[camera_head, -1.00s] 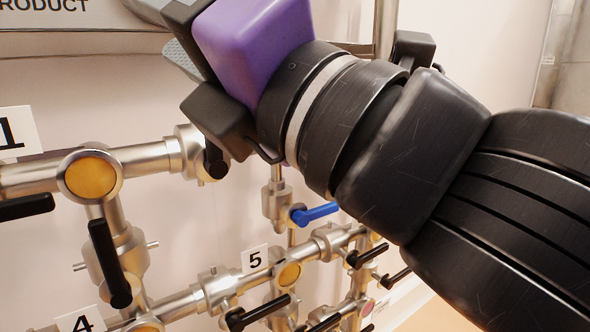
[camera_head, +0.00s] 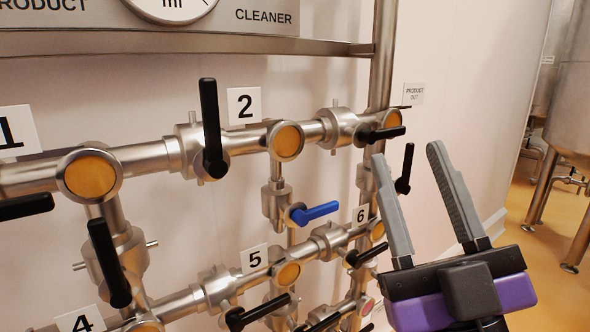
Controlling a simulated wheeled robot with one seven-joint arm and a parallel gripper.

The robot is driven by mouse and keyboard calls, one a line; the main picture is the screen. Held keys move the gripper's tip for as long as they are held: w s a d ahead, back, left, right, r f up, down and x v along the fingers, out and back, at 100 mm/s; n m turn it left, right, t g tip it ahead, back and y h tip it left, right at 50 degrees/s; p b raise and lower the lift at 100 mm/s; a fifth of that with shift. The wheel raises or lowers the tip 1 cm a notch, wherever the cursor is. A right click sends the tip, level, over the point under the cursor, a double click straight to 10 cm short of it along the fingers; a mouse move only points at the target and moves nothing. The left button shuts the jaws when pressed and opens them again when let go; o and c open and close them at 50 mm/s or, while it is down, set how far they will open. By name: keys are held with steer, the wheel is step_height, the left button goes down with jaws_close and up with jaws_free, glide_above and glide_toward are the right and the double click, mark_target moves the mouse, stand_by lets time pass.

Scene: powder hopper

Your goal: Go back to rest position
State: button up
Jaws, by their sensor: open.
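My gripper (camera_head: 411,190) is at the lower right, its two grey fingers pointing up and spread apart with nothing between them. Its black and purple body (camera_head: 460,300) sits below the fingers. It stands in front of the right end of the valve piping, and I cannot tell how far off. The left finger overlaps the view of the piping near a black handle (camera_head: 404,168).
Steel pipes carry several black valve handles (camera_head: 211,130) and one blue handle (camera_head: 316,212), beside number plates such as 2 (camera_head: 244,106). A steel frame post (camera_head: 382,60) stands behind. Steel tanks (camera_head: 572,90) stand on the orange floor (camera_head: 545,230) at right.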

steer(key=s+d+f+m+g+h, duration=0.1)
steer(key=s+d+f+m+h, duration=0.15)
steer(key=f, duration=0.55)
steer(key=s+d+f+m+g+h, duration=0.2)
steer(key=s+f+m+h, duration=0.15)
steer(key=f, duration=0.45)
steer(key=s+d+f+m+g+h, duration=0.1)
steer(key=s+d+f+m+h, duration=0.15)
steer(key=f, duration=0.55)
steer(key=s+d+f+n+g+y, duration=0.1)
steer(key=s+f+g, duration=0.6)
steer(key=s+f, duration=0.9)
steer(key=s, duration=0.4)
steer(key=shift+d+f+g, duration=0.3)
steer(key=shift+d, duration=0.05)
